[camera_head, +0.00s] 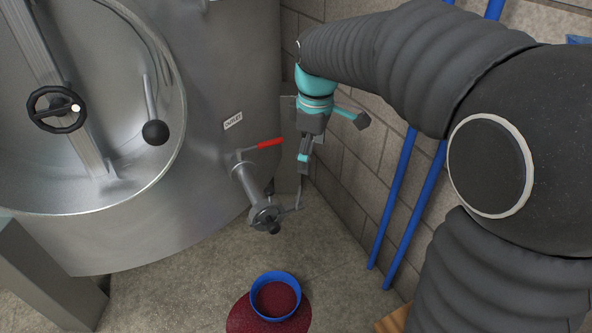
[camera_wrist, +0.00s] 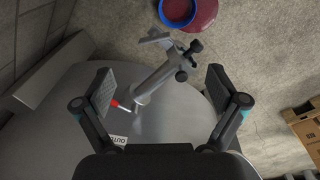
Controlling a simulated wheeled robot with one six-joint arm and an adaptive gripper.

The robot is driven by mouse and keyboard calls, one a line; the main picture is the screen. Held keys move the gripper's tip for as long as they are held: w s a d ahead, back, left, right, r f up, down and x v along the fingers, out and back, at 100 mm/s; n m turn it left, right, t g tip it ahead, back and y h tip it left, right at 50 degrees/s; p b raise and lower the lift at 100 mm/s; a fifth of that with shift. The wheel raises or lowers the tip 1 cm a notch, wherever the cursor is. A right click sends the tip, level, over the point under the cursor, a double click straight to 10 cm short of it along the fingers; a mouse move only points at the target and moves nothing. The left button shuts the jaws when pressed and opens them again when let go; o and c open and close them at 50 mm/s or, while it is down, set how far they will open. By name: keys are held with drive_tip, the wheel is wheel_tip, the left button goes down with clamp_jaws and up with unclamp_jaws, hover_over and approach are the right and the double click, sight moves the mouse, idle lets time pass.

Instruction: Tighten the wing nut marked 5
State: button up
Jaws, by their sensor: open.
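A steel outlet pipe (camera_head: 246,185) with a red lever handle (camera_head: 268,143) slopes down from the tank. Its end fitting (camera_head: 265,215) carries dark parts. In the wrist view the pipe (camera_wrist: 155,84) lies between and beyond my fingers, and two dark knobs (camera_wrist: 196,46) (camera_wrist: 181,76) show at its far end. No mark 5 is legible, so I cannot tell which part is the wing nut. My gripper (camera_head: 304,165) is to the right of the pipe, near the wall. In the wrist view my gripper (camera_wrist: 159,88) is open and empty.
The steel tank (camera_head: 225,60) with its open round hatch and handwheel (camera_head: 56,109) fills the left. A blue-rimmed tub (camera_head: 276,280) stands in a dark red puddle (camera_head: 245,318). Blue pipes (camera_head: 408,195) run along the block wall. Cardboard boxes (camera_wrist: 304,125) stand at the wrist view's right.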

sight(299, 194)
drive_tip(key=w+f+n, duration=0.1)
drive_tip(key=f, duration=0.4)
drive_tip(key=w+a+f, duration=0.1)
drive_tip(key=f, duration=0.4)
drive_tip(key=w+a+f+n+b, duration=0.1)
drive_tip(key=f, duration=0.5)
drive_tip(key=shift+w+a+n+g, duration=0.2)
drive_tip(key=shift+w+n+g, duration=0.1)
drive_tip(key=shift+w+g, duration=0.1)
drive_tip(key=c, duration=1.1)
